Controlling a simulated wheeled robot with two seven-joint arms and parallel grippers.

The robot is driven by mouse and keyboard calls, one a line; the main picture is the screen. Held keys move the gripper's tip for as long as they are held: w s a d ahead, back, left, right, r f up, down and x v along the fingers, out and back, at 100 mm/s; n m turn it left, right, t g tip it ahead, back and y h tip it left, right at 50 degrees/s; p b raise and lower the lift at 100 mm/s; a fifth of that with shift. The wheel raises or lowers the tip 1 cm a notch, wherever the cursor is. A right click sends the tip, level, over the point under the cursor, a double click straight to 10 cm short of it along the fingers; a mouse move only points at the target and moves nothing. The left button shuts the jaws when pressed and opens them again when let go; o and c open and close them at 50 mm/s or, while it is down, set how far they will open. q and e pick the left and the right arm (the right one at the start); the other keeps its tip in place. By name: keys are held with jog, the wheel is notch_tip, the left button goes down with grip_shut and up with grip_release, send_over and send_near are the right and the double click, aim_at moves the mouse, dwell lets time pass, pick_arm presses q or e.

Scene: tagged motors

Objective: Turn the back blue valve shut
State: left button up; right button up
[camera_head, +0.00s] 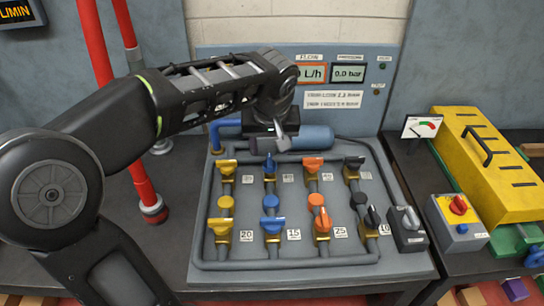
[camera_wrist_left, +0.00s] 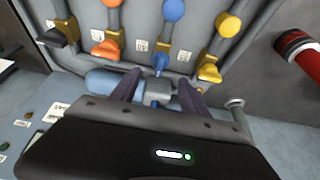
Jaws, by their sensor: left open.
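The back blue valve (camera_head: 269,163) is in the back row of the valve panel, second pipe from the left. Its handle looks narrow and lies roughly along its pipe, unlike the crosswise yellow and orange handles beside it. My left gripper (camera_head: 279,141) is just behind and above it, fingers open and empty. In the left wrist view the blue valve (camera_wrist_left: 160,63) shows just beyond the gap between the open fingers (camera_wrist_left: 160,82). I see no clear contact. The lower part of the fingers is partly hidden in the head view. My right gripper is in neither view.
A back yellow valve (camera_head: 228,168) and orange valve (camera_head: 313,164) flank it closely. A blue-grey cylinder (camera_head: 312,137) lies behind the row. A front blue valve (camera_head: 271,225) and a round blue knob (camera_head: 269,201) sit on the same pipe. A red pipe (camera_head: 146,187) stands left.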

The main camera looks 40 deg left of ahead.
aim_at(270, 160)
pick_arm(q)
jog(key=x, duration=0.8)
jog(key=shift+r, duration=0.1)
jog(key=shift+c, duration=0.5)
grip_shut()
